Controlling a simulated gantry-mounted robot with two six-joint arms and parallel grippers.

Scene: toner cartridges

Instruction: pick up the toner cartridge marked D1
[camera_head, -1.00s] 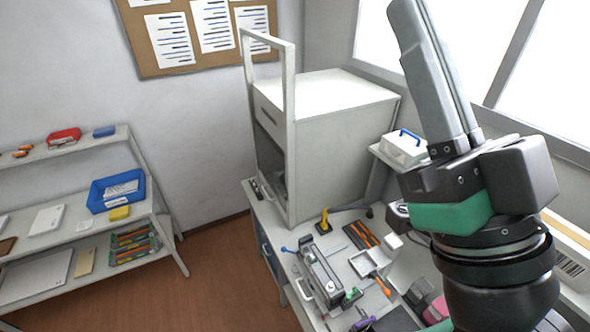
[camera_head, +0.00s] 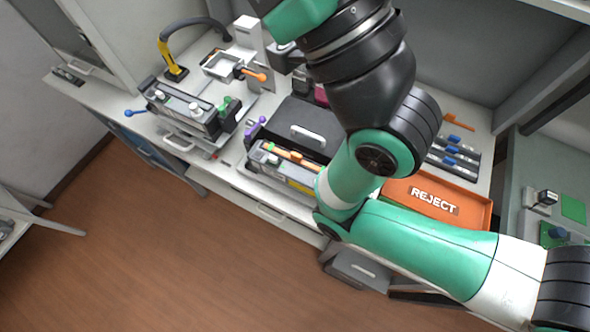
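No marking D1 can be read on anything in view. A long grey and black unit with green knobs (camera_head: 185,110), possibly a cartridge, lies on the bench at left. Another long unit with an orange strip and a yellow label (camera_head: 285,168) lies at the front of the bench, beside a black box with a handle (camera_head: 308,132). My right arm crosses from the lower right and hides part of the bench. Its gripper is beyond the top edge, and my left gripper does not show.
An orange tray marked REJECT (camera_head: 470,206) sits on the right of the bench. Dark units with blue parts (camera_head: 455,152) lie behind it. A yellow-based black hose stand (camera_head: 176,72) and a white tray (camera_head: 222,66) stand at the back left. The wooden floor (camera_head: 170,260) in front is clear.

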